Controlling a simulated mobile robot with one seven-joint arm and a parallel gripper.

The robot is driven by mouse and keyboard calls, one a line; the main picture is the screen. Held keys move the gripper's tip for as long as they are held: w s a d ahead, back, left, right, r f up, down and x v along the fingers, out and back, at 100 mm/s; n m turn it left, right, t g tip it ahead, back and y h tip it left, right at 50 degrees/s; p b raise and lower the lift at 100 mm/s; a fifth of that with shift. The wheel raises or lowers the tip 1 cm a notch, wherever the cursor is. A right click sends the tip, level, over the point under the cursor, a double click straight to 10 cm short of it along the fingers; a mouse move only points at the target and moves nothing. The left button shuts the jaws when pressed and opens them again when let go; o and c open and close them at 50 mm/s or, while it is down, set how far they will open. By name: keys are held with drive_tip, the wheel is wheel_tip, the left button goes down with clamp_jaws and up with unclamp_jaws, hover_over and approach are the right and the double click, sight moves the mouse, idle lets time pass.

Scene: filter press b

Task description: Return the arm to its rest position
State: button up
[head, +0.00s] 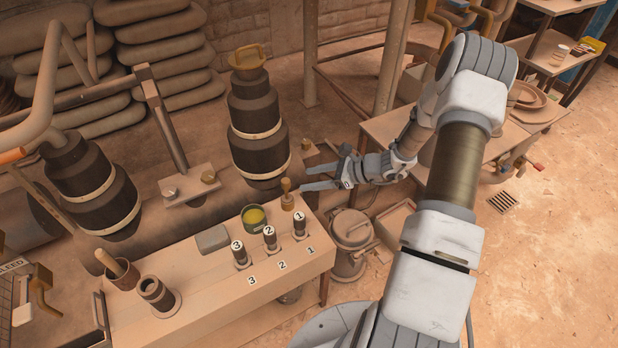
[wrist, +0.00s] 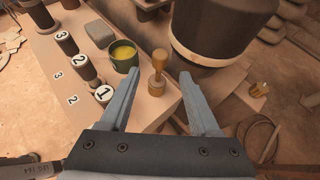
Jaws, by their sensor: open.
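My gripper (head: 322,178) is at the end of my arm, which reaches out over the right end of the bench (head: 215,297). In the wrist view my gripper (wrist: 160,100) shows two grey fingers spread apart with nothing between them. A small brown-handled tool (head: 286,194) stands upright on the bench near the fingertips in the head view. In the wrist view the tool (wrist: 159,75) appears beyond the gap between the fingers. I cannot tell the exact distance between the fingers and the tool.
A green tin with yellow contents (head: 255,218), a grey block (head: 212,239) and dark numbered cylinders (head: 270,238) stand on the bench. A large dark stacked column (head: 257,130) rises behind it. A lidded pot (head: 350,240) and another table (head: 470,150) are to the right.

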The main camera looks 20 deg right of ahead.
idle(0.3)
drive_tip(key=s+a+r+n+g+h, duration=0.1)
drive_tip(key=s+a+r+n+g, duration=0.15)
drive_tip(key=r+n, duration=0.35)
drive_tip(key=s+a+r+n+g+h, duration=0.1)
drive_tip(key=s+a+r+n+h, duration=0.2)
drive_tip(key=r, duration=0.4)
drive_tip(key=s+a+r+n+g, duration=0.25)
drive_tip(key=s+r+n, duration=0.2)
drive_tip(key=r, duration=0.25)
drive_tip(key=s+r+n+t+h, duration=0.55)
drive_tip(key=s+r+n, duration=0.6)
drive_tip(key=s, duration=0.45)
wheel_tip(320, 180, up, 20)
drive_tip(key=d+p, duration=0.1)
drive_tip(key=p, duration=1.7)
drive_tip(key=shift+f+g+h+p, duration=0.2)
drive_tip(key=shift+g+h+p, duration=0.15)
drive_tip(key=shift+p, duration=0.05)
drive_tip(key=shift+w, duration=0.1)
